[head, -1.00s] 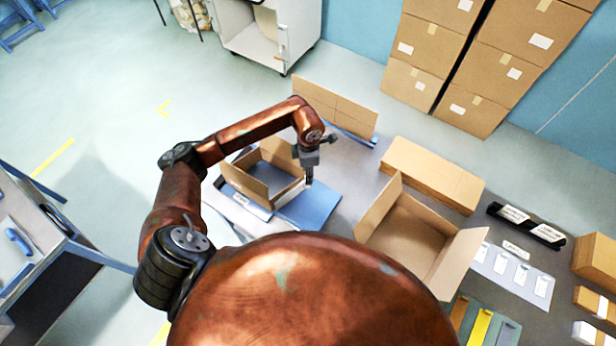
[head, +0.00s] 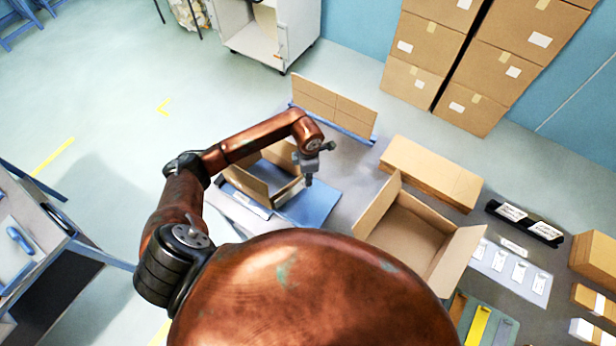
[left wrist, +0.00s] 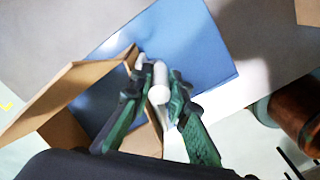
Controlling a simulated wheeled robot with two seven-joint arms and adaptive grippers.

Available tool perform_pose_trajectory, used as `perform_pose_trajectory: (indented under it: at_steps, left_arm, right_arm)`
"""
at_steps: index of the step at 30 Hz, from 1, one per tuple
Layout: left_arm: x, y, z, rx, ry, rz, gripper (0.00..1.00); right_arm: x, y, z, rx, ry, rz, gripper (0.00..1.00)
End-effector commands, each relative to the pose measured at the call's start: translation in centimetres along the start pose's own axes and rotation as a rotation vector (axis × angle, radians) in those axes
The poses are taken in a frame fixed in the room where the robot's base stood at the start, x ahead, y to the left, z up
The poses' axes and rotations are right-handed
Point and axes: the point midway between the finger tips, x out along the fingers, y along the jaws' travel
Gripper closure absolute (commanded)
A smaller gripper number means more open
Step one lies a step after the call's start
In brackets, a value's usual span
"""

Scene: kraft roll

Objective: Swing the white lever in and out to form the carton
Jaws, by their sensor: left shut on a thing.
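My left gripper (head: 308,180) points down at the right side of a small open carton (head: 256,183) on the table. In the left wrist view, the fingers of my left gripper (left wrist: 155,97) are shut on the white lever (left wrist: 158,94), which stands between them. The carton (left wrist: 70,90) shows at the left there, with its flaps open and the blue board (left wrist: 190,45) beside and beneath it. In the head view the lever is hidden by the gripper and too small to tell. My right gripper is not in view.
A larger open box (head: 410,235) stands to the right of the blue board. A flat cardboard stack (head: 432,172) lies behind it, and an upright cardboard sheet (head: 333,105) stands at the table's back. Labels (head: 510,272) lie at the right.

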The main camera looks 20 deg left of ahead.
Motion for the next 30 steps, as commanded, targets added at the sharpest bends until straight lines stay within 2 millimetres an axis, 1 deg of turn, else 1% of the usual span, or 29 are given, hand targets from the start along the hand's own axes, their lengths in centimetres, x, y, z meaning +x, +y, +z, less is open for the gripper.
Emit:
perform_pose_trajectory:
  at_steps: [1,4,18,20,24,27,30]
  left_arm:
    - [0.0,0.0,0.0,0.000,0.000,0.000,0.93]
    - [0.0,0.0,0.0,0.000,0.000,0.000,1.00]
    - [0.0,0.1,0.0,-0.003,0.000,0.000,1.00]
    - [0.1,0.5,-0.2,-0.023,0.001,0.001,1.00]
    - [0.3,2.3,-1.0,-0.140,0.003,0.003,1.00]
    - [0.2,3.2,-1.4,-0.212,0.002,0.003,1.00]
    - [0.1,3.5,-1.6,-0.240,0.001,0.000,1.00]
  right_arm:
    - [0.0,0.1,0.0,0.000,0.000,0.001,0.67]
    - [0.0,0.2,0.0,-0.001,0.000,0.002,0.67]
    - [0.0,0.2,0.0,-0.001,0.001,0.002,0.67]
    - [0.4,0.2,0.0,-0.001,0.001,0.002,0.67]
    - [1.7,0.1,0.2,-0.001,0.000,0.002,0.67]
    - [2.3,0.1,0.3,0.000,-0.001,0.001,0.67]
    - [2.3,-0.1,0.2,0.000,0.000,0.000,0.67]
